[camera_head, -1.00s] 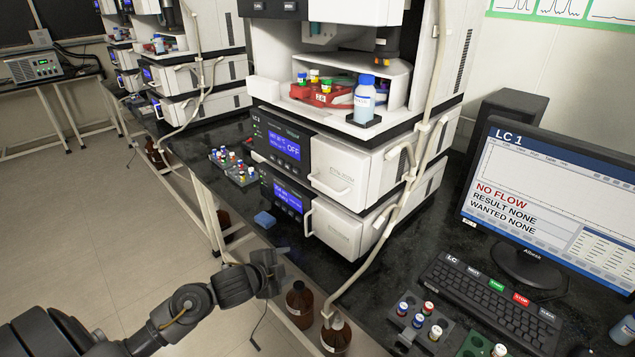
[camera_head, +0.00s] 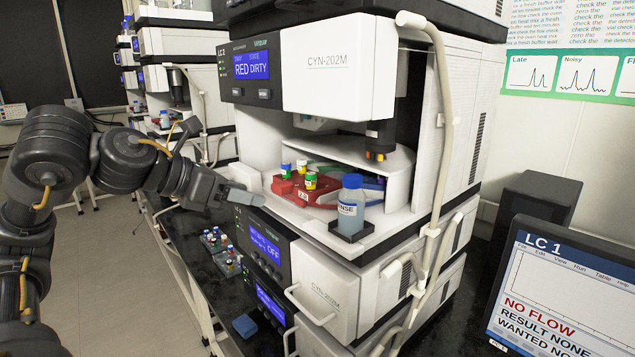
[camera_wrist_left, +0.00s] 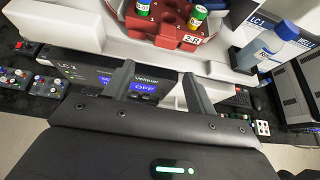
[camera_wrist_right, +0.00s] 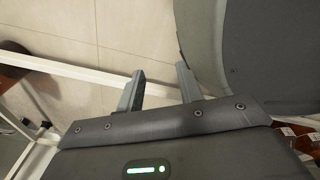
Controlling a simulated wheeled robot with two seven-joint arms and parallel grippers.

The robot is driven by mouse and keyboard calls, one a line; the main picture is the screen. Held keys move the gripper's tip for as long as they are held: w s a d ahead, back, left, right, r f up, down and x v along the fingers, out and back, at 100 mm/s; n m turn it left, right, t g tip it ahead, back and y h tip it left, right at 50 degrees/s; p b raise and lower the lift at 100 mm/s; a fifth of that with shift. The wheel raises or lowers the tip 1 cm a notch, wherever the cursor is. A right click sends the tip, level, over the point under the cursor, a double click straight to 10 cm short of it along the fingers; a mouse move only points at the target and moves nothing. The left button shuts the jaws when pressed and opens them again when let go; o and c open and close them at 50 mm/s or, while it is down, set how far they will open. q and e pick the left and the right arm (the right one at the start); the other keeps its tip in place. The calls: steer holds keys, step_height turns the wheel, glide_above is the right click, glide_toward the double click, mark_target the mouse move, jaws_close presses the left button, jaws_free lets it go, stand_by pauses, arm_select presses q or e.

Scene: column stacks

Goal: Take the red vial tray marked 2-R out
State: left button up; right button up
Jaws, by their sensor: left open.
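The red vial tray (camera_head: 305,188) sits inside the open sampler bay of the LC stack, with a white 2-R label on its front.
A rinse bottle (camera_head: 350,205) stands in a black holder right of the tray. A needle unit (camera_head: 380,140) hangs above. A pale hose (camera_head: 447,110) runs down the stack's right side. A vial rack (camera_head: 221,250) and a blue block (camera_head: 244,326) lie on the bench below.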

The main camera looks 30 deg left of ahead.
mark_target(276, 185)
arm_select(q)
step_height(276, 185, up, 4)
steer(key=s+t+p, duration=0.1)
steer(key=s, duration=0.1)
arm_select(e)
steer(key=s+a+r+p, duration=0.1)
steer(key=s+r+p, duration=0.2)
steer(key=s+r, duration=0.15)
arm_select(q)
steer(key=p+x, duration=0.5)
steer(key=x, duration=0.1)
steer(key=shift+w+a+f, duration=0.1)
steer(key=shift+w, duration=0.15)
steer(key=shift+w+f+p, duration=0.3)
steer(key=shift+w+p, duration=0.1)
steer(key=shift+p, duration=0.8)
steer(key=w+p, duration=0.1)
steer(key=p, duration=0.2)
steer(key=shift+w, duration=0.2)
steer(key=shift+w+d+f+p, duration=0.2)
steer(key=shift+d+f+p, duration=0.2)
steer(key=shift+p, duration=0.3)
steer(key=shift+w+f, duration=0.15)
steer(key=shift+f, duration=0.05)
arm_select(e)
step_height(276, 185, up, 11)
steer(key=w+a, duration=0.1)
steer(key=shift+w, duration=0.4)
